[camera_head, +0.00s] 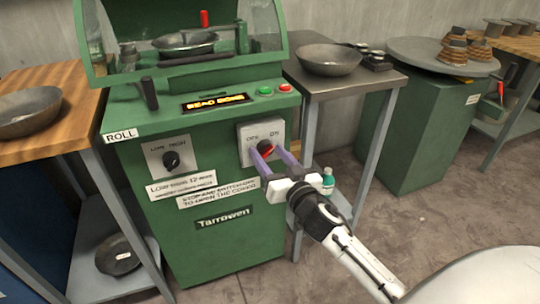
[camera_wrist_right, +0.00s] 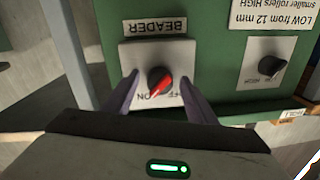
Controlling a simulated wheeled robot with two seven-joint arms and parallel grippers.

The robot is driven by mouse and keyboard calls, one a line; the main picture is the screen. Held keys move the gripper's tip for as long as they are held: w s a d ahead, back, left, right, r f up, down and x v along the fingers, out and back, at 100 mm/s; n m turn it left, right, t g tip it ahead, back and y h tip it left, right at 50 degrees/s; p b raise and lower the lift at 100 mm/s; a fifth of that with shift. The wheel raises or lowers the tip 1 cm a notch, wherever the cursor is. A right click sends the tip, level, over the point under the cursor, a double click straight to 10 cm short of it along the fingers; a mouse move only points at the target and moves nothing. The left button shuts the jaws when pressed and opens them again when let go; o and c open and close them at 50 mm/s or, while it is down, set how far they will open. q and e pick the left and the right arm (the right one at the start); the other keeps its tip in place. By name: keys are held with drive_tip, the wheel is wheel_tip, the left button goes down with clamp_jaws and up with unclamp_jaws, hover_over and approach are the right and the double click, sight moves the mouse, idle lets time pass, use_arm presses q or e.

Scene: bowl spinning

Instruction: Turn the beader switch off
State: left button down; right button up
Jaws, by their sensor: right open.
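The beader switch is a black knob with a red pointer (camera_wrist_right: 160,84) on a pale square plate (camera_wrist_right: 180,54) marked ON and OFF. The wrist view shows it upside down under a BEADER label, with the red pointer turned toward ON. In the head view, the red pointer (camera_head: 265,148) shows on the front of the green machine (camera_head: 240,240). My right gripper (camera_head: 267,149) is open, its purple fingers on either side of the knob. I cannot tell whether they touch it. Its fingers also show in the wrist view (camera_wrist_right: 158,74). My left gripper is not in view.
A LOW/HIGH knob (camera_head: 171,159) sits left of the switch. Green and red buttons (camera_head: 285,88) sit above it beside a lit display (camera_head: 215,102). A metal bowl (camera_head: 330,59) stands on the side table, and a wooden bench (camera_head: 60,125) is at left. Open floor lies at right.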

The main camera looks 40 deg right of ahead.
drive_tip(key=c, duration=1.1)
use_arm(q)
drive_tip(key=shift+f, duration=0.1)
use_arm(e)
drive_tip(key=shift+o, duration=0.2)
